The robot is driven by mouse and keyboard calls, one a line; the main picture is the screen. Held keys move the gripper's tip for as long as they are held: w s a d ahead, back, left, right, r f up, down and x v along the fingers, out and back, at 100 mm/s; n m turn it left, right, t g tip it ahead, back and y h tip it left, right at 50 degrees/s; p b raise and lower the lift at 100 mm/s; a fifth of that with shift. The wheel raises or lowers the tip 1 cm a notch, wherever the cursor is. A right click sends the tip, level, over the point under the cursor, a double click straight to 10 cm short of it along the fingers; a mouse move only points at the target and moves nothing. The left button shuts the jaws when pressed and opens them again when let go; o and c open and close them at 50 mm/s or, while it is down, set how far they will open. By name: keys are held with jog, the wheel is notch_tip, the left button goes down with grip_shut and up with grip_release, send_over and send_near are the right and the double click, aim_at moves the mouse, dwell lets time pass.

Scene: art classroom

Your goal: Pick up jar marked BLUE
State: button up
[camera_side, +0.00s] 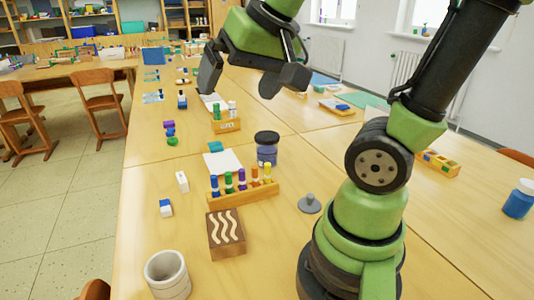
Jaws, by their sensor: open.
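Two jars could match the task; I cannot read a label on either. One is a blue-violet jar with a dark lid (266,150), upright at the middle of the table, behind the rack of small bottles. The other is a blue jar with a white lid (518,201), upright at the far right edge of the picture, beyond my arm. My gripper (238,92) is open and empty. It hangs in the air above the table, higher in the picture than the dark-lidded jar and apart from it.
A wooden rack of coloured bottles (243,193) stands just in front of the dark-lidded jar. Nearby are a wave-patterned block (226,235), a grey cup (167,275), a grey knobbed piece (310,204) and a second rack (226,125). The right table is mostly clear.

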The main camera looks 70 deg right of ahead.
jog(key=w+d+f+m+g+h, duration=0.1)
jog(key=w+d+f+m+h, duration=0.15)
jog(key=w+d, duration=0.4)
jog(key=m+g+h, duration=0.1)
jog(key=m+g, duration=0.3)
jog(key=m, duration=0.1)
send_near(267, 136)
jog(key=x, duration=0.4)
jog(key=shift+s+f, duration=0.2)
jog(key=shift+f, duration=0.25)
jog(key=shift+w+x, duration=0.15)
jog(key=shift+x, duration=1.45)
jog(key=shift+w+x, duration=0.15)
jog(key=shift+x, duration=1.45)
jog(key=shift+d+r, duration=0.1)
jog(key=c, duration=1)
